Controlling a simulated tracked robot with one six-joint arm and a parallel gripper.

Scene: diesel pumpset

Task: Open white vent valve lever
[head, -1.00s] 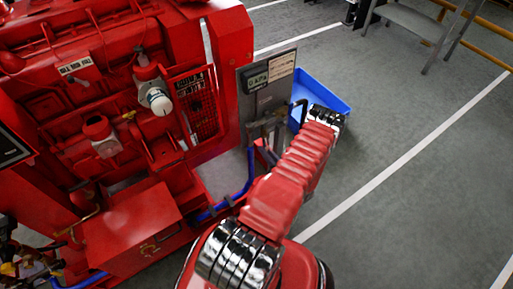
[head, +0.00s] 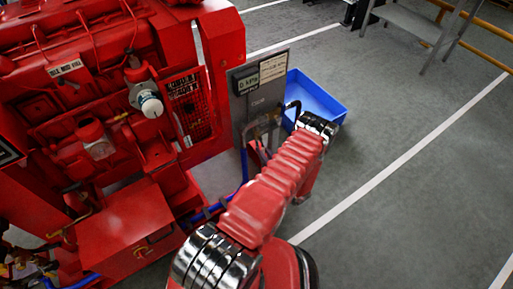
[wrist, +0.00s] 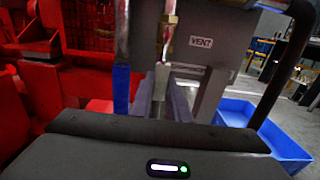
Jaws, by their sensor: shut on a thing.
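The white vent valve lever (wrist: 162,77) shows in the wrist view as a pale upright piece below a brass fitting (wrist: 169,28). The two dark fingers of my gripper (wrist: 162,98) stand on either side of it, and my gripper is shut on it. A VENT label (wrist: 201,43) is on the grey panel just right of the lever. In the head view the grey panel (head: 240,112) stands at the right end of the red engine. My arm reaches up to it, and the lever and fingers cannot be made out clearly there.
A blue bin (head: 322,97) sits on the floor right of the panel, close to my wrist. A blue hose (wrist: 121,90) and dark pipes run beside my gripper. The red engine (head: 110,140) fills the left. Open grey floor (head: 420,200) lies to the right.

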